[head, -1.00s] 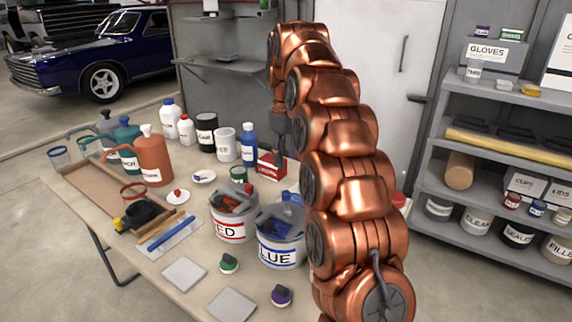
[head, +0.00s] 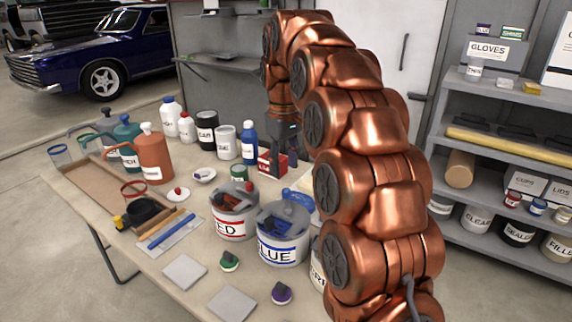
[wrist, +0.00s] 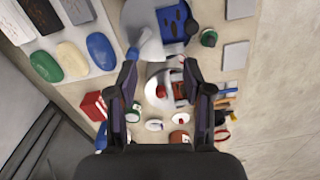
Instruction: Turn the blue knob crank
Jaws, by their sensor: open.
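The blue-labelled can (head: 283,247) stands on the table, with dark and blue parts in its top. Its top also shows at the upper middle of the wrist view, with a blue square part (wrist: 172,22). My gripper (head: 286,160) is open and empty, pointing down behind the cans. In the wrist view its fingers (wrist: 160,68) straddle the red-labelled can's top, apparently above it.
The red-labelled can (head: 232,226) stands left of the blue one, and a red box (head: 266,163) is close by my gripper. Several bottles and spray jugs (head: 153,155) fill the table's back and left. Two pale square tiles (head: 184,271) lie in front.

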